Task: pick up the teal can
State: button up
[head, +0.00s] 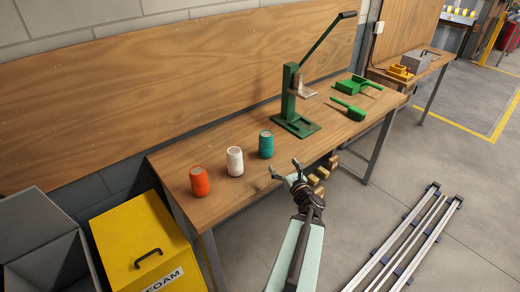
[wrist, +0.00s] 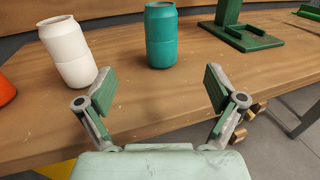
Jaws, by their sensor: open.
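The teal can (head: 266,144) stands upright on the wooden table, the rightmost of three cans in the head view. It also shows in the wrist view (wrist: 161,36), ahead of my gripper and roughly in line with the gap between the fingers. My gripper (head: 287,169) is open and empty near the table's front edge. In the wrist view the two fingers (wrist: 159,88) are spread wide. The can is beyond the fingertips and apart from them.
A white can (head: 235,161) and an orange can (head: 199,181) stand left of the teal can. A green lever press (head: 298,122) stands to the right, with green scoops (head: 349,109) beyond. Wooden blocks (head: 321,173) show by the table's front edge. A yellow foam bin (head: 140,240) is at left.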

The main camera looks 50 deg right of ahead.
aim_at(269, 145)
jog(key=w+d+b, duration=0.1)
jog(key=b, duration=0.4)
jog(key=w+f+b, duration=0.1)
jog(key=b, duration=0.4)
jog(key=shift+w+d, duration=0.4)
jog(key=b, duration=0.4)
jog(key=shift+w+d, duration=0.25)
jog(key=shift+w, duration=0.15)
jog(key=b, duration=0.3)
jog(key=shift+w+d+r+b, duration=0.1)
jog(key=shift+w+b, duration=0.1)
jog(key=shift+b, duration=0.1)
jog(key=x, duration=0.2)
jog(key=p+x, duration=0.1)
jog(key=x, duration=0.3)
jog(key=shift+w+d+r+p, duration=0.15)
jog(key=shift+r+p, duration=0.2)
jog(key=shift+p+x, duration=0.45)
jog(key=shift+x, duration=2.65)
jog(key=shift+f, duration=0.15)
jog(key=c, duration=0.9)
